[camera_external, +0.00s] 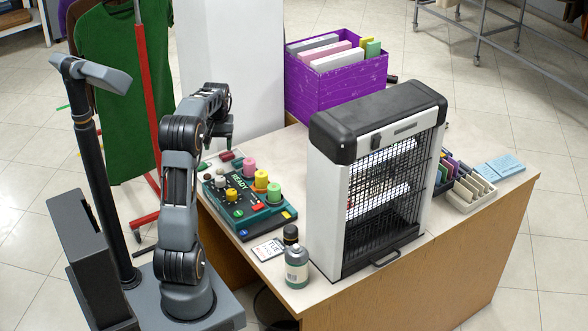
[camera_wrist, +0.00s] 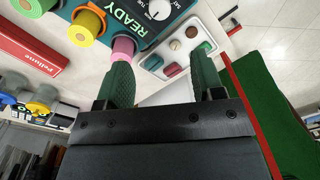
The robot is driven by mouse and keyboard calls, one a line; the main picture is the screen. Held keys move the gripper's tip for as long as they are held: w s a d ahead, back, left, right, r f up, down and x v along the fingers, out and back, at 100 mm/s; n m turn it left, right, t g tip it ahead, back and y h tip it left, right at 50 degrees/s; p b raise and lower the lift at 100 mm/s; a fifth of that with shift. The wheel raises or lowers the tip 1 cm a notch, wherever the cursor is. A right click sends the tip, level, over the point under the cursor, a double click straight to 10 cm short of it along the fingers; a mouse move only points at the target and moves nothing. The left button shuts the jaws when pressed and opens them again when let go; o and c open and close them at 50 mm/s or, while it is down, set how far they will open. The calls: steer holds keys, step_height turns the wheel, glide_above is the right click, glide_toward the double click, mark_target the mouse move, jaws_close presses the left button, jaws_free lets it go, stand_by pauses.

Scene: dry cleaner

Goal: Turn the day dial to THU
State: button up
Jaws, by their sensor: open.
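A teal control panel (camera_external: 245,223) marked READY lies on the counter, with several coloured knobs or buttons on it. In the wrist view its corner (camera_wrist: 153,40) shows at the top, with a pale round dial (camera_wrist: 158,10) cut by the frame's edge. Small lettering beside this dial looks like SAT, but its setting cannot be read. My gripper (camera_external: 226,143) hangs above the back of the panel, apart from it. In the wrist view my gripper (camera_wrist: 165,75) has its two green fingers spread, with nothing between them.
A small button tray (camera_wrist: 188,50) lies beside the panel. A tall black-and-white caged appliance (camera_external: 380,185) stands right of the panel. A purple box (camera_external: 335,88) of folders is behind. A green garment (camera_external: 125,90) hangs at left.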

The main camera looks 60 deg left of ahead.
mark_target(218, 179)
steer(key=f, duration=1.3)
steer(key=shift+s+f, duration=0.3)
steer(key=shift+f, duration=0.05)
steer(key=shift+c, duration=0.3)
steer(key=c, duration=0.9)
